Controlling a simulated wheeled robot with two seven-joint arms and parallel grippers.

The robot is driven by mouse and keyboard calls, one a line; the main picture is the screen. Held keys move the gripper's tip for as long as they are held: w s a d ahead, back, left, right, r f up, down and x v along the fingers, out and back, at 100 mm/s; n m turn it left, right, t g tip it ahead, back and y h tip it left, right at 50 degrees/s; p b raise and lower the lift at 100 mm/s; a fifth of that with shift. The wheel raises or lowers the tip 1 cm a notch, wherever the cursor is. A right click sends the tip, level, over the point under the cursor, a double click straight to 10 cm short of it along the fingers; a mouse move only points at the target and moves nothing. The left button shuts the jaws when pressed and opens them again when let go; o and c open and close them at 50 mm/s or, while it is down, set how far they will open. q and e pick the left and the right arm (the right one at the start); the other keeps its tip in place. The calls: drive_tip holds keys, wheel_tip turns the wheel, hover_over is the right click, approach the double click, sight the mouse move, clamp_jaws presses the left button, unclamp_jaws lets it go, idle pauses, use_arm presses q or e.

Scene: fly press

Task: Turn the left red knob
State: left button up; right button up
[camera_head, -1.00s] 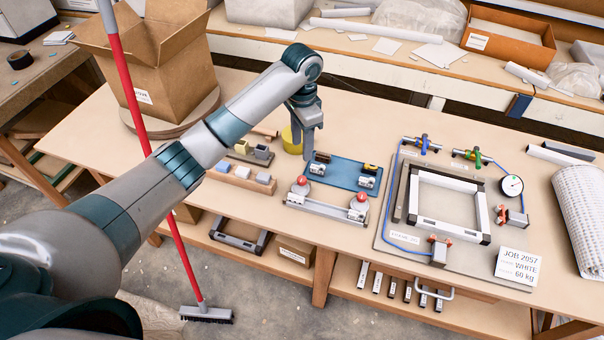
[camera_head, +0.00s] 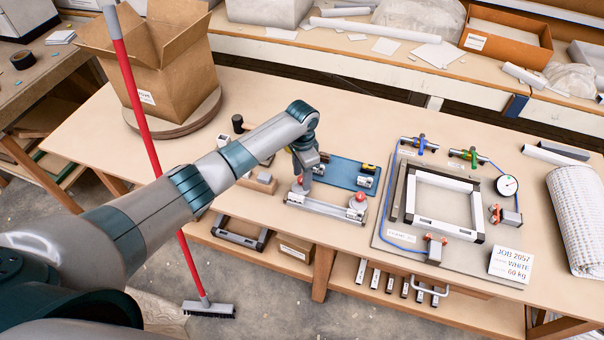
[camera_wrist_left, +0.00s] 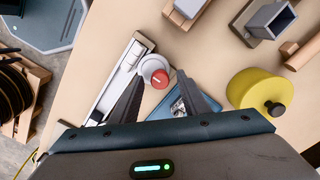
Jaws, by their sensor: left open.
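A metal bar fixture (camera_head: 327,208) on the table carries two red knobs. The right red knob (camera_head: 360,196) is in plain view in the head view. The left red knob is mostly hidden behind my left gripper (camera_head: 303,180), whose fingers point down over the left end of the bar. In the left wrist view the left red knob (camera_wrist_left: 159,79), on a pale round base, shows between the two spread fingertips. My left gripper is open and holds nothing. I cannot tell whether the fingers touch the knob. My right gripper is not in view.
A blue plate (camera_head: 345,173) with small clamps lies just behind the bar. A yellow round object (camera_wrist_left: 258,90) and wooden blocks stand near the gripper. A white frame (camera_head: 444,198) on a grey board stands to the right. A red broom handle (camera_head: 140,95) leans at the left.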

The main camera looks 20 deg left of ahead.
use_arm(q)
drive_tip(key=c, duration=1.1)
drive_tip(key=shift+o, duration=0.2)
drive_tip(key=shift+m, duration=1.6)
drive_tip(key=m, duration=0.3)
drive_tip(key=shift+m, duration=0.3)
drive_tip(key=m, duration=0.5)
drive_tip(key=shift+w+b, duration=0.1)
drive_tip(key=shift+b, duration=0.25)
drive_tip(key=m+b, duration=0.1)
drive_tip(key=m, duration=0.5)
drive_tip(key=shift+b, duration=0.3)
